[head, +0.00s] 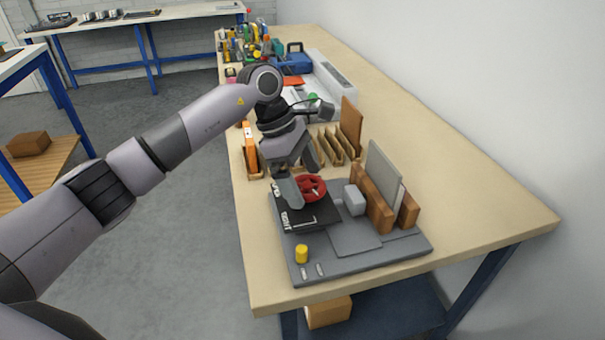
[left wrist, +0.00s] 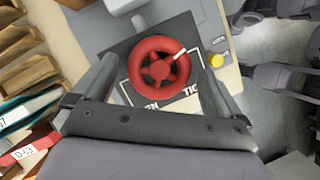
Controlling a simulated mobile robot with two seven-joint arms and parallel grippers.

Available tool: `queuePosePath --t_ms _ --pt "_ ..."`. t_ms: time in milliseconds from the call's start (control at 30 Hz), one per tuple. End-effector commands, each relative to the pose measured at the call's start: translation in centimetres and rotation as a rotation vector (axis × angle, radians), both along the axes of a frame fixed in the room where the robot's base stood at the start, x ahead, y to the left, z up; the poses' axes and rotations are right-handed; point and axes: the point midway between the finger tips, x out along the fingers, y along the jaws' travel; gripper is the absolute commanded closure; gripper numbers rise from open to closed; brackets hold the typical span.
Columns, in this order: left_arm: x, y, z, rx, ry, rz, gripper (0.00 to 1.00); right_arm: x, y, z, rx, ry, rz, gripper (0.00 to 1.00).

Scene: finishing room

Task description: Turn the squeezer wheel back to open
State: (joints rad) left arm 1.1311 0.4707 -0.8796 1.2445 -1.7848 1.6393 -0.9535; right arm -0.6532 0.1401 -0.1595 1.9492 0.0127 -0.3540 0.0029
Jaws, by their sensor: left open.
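The red squeezer wheel (head: 312,188) lies on a black panel (head: 308,218) with white lettering, on the grey squeezer base (head: 350,240). In the left wrist view the wheel (left wrist: 158,64) has a white mark at its upper right rim. My left gripper (head: 300,185) is above the wheel, fingers pointing down. In the left wrist view its two fingers (left wrist: 152,82) stand apart on either side of the wheel, with no visible grip on it. Part of the wheel is hidden by a finger in the head view. My right gripper does not show.
A yellow button (head: 301,254) is at the base's front left. Wooden blocks hold an upright grey plate (head: 383,175) at right. Wooden slots (head: 335,147) and an orange binder (head: 250,150) stand behind. The bench (head: 480,210) is clear at right.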

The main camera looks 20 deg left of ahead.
Motion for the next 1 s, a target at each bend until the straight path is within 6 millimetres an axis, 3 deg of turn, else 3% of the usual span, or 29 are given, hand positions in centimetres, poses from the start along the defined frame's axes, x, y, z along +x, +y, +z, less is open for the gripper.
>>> queuePosePath --t_ms 167,300,333,667,1000 --pt "0.0 0.0 0.0 0.0 0.0 0.0 0.03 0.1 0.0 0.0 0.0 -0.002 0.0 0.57" --pt "0.0 0.0 0.0 -0.001 0.001 0.0 0.49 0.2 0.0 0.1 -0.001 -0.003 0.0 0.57" --pt "0.0 0.0 0.0 -0.001 0.001 0.0 0.52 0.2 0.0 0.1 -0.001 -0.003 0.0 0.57" --pt "0.0 0.0 0.0 -0.001 0.001 0.035 0.52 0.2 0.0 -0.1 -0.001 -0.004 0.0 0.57" --pt "-0.3 0.0 -0.1 -0.001 -0.002 0.251 0.52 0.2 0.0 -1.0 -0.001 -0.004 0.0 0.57"
